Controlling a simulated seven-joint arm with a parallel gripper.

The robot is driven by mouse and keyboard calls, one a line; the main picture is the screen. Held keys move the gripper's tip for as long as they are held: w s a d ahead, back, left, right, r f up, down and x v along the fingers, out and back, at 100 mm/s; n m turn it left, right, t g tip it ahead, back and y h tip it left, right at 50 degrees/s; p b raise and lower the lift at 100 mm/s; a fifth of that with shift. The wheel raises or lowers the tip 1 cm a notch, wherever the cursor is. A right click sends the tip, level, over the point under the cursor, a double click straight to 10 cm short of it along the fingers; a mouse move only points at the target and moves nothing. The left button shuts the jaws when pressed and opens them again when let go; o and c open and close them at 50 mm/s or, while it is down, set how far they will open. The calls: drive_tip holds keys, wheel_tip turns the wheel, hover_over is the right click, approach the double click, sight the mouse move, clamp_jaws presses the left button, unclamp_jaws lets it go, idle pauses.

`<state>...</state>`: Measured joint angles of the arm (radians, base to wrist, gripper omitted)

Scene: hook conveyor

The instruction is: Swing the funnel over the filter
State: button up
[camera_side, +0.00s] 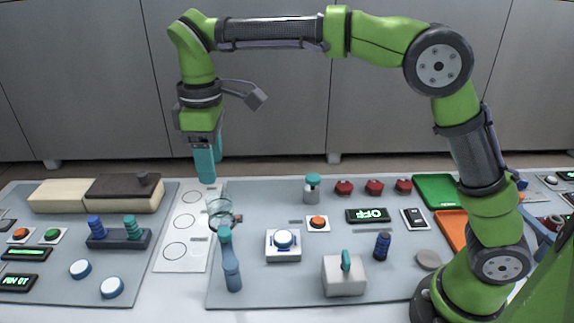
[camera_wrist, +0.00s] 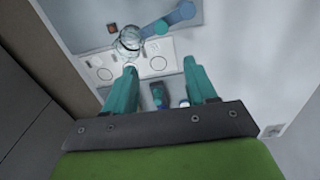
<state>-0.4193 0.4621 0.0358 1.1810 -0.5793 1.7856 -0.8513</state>
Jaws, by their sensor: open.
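The funnel is a clear glass piece (camera_side: 219,212) at the right edge of the white strip, next to a blue post with a teal top (camera_side: 230,262). In the wrist view the clear funnel (camera_wrist: 130,38) is beyond the left fingertip, beside the blue arm (camera_wrist: 168,20). The white strip (camera_side: 168,238) has several printed circles; I cannot tell which thing is the filter. My gripper (camera_side: 205,181) points down above the far end of the strip, apart from the funnel. Its teal fingers show spread and empty in the wrist view (camera_wrist: 160,67).
A rack with blue and teal pegs (camera_side: 118,240) stands left of the strip. A blue button box (camera_side: 283,245), an orange button (camera_side: 318,223) and a grey block with a teal handle (camera_side: 345,275) stand to the right. A cream and brown block (camera_side: 95,194) lies far left.

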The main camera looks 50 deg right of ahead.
approach(224, 231)
wheel_tip(224, 231, down, 9)
drive_tip(key=shift+f, duration=0.2)
idle(0.4)
drive_tip(key=shift+w, duration=0.1)
clamp_jaws()
